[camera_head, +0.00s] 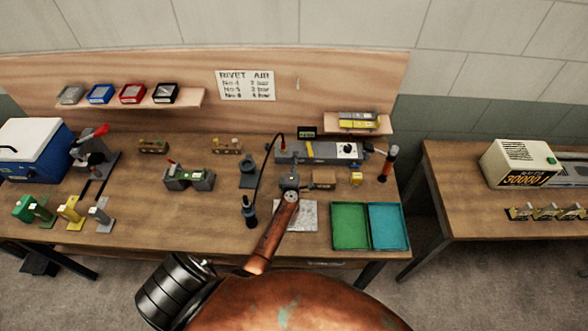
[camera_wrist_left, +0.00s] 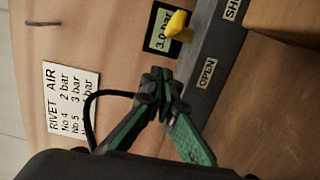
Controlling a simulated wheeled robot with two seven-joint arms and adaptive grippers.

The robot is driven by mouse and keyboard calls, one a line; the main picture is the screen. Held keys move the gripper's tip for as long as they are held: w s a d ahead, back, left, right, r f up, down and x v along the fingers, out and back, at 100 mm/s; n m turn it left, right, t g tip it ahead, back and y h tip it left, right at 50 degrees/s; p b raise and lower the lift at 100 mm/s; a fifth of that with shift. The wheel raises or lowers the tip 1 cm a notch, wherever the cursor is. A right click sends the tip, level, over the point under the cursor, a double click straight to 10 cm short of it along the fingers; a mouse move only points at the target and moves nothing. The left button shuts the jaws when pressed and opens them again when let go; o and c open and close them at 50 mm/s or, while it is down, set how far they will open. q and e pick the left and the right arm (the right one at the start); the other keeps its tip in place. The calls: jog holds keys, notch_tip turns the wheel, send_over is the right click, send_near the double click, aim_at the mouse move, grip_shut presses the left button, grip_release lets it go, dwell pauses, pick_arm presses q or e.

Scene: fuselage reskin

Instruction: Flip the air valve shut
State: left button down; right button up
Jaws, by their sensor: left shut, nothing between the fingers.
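The air valve's yellow lever (camera_wrist_left: 178,25) stands on a dark grey bar (camera_wrist_left: 225,45) in the left wrist view. An OPEN label (camera_wrist_left: 207,73) and a partly cut-off SHUT label (camera_wrist_left: 232,8) flank it along the bar. A small display reading 3.0 bar (camera_wrist_left: 160,30) is beside the lever. My left gripper (camera_wrist_left: 160,80) is shut and empty, its tips apart from the lever in the picture, nearer the OPEN side. My right gripper is not in view.
A black hose (camera_head: 262,165) loops down to a tool left of my gripper. A small brown block (camera_head: 324,178) sits to its right. Green (camera_head: 351,246) and blue (camera_head: 405,246) trays lie at the front right. A rivet air sign (camera_head: 245,85) hangs behind.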

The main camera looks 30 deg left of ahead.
aim_at(311, 157)
pick_arm(q)
jog(key=w+d, duration=0.2)
jog(key=d, duration=0.1)
jog(key=shift+b, duration=0.35)
jog(key=shift+w, duration=0.1)
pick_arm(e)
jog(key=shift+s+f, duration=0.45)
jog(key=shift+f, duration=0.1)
pick_arm(q)
jog(key=shift+w+d+p, duration=0.2)
jog(key=shift+w+d, duration=0.05)
jog(key=shift+d, duration=0.3)
jog(key=shift+w+d+p, duration=0.15)
jog(key=shift+w+d, duration=0.1)
jog(key=shift+d, duration=0.25)
jog(key=shift+w+d, duration=0.3)
jog(key=shift+d, duration=0.1)
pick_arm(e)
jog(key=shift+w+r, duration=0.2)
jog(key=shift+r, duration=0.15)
